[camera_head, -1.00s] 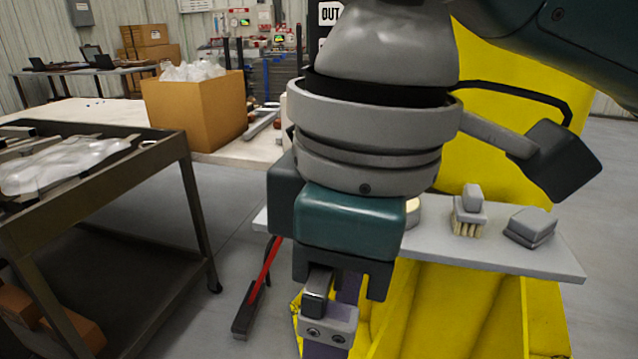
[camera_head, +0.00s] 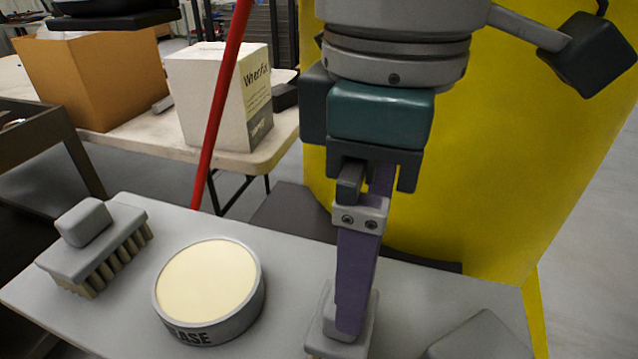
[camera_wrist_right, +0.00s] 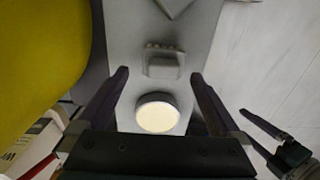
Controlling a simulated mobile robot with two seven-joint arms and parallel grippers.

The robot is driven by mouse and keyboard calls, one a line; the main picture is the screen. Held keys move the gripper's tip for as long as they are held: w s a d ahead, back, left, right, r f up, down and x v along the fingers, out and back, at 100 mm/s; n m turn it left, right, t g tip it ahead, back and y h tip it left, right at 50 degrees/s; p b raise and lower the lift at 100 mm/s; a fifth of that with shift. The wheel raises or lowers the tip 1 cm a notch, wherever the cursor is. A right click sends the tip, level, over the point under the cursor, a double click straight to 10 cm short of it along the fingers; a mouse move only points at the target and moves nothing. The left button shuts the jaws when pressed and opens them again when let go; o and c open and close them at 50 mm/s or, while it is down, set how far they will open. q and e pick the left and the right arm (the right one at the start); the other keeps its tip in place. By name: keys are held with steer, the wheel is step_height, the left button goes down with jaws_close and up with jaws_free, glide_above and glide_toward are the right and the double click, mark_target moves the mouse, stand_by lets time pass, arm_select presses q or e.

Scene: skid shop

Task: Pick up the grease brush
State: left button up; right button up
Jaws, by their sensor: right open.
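Two grey brushes with pale bristles lie on a grey shelf (camera_head: 140,330). One brush (camera_head: 95,243) is left of a round grey tin (camera_head: 210,285) of pale grease. The other brush (camera_head: 327,340) is right of the tin, partly hidden by a purple finger. I cannot tell which is the grease brush. My right gripper (camera_head: 352,320) points down by that right brush. In the right wrist view its fingers (camera_wrist_right: 160,78) are spread wide, with the tin (camera_wrist_right: 158,114) and brush (camera_wrist_right: 163,66) showing between them, nothing held. What seems my left gripper (camera_wrist_right: 258,128) shows small at lower right.
A grey block (camera_head: 480,338) lies at the shelf's right end. A yellow panel (camera_head: 520,130) rises behind the shelf. A pale table (camera_head: 150,132) at the back left bears a cardboard box (camera_head: 85,75) and a white box (camera_head: 215,105). A red pole (camera_head: 220,110) stands behind the shelf.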

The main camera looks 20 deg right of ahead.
steer(key=f, duration=0.4)
steer(key=shift+s+a+b, duration=0.3)
steer(key=shift+a, duration=0.1)
steer(key=f, duration=0.3)
steer(key=f+b, duration=0.1)
steer(key=shift+w+a+f, duration=0.2)
steer(key=shift+w+a, duration=0.05)
steer(key=shift+f, duration=0.45)
steer(key=shift+c, duration=1.4)
steer(key=c, duration=1)
steer(key=shift+r, duration=0.35)
arm_select(q)
steer(key=p, duration=0.1)
steer(key=r+p, duration=0.2)
steer(key=p, duration=0.1)
steer(key=shift+s+a, duration=0.3)
steer(key=shift+a, duration=0.05)
arm_select(e)
step_height(320, 180, up, 19)
steer(key=shift+r, duration=0.2)
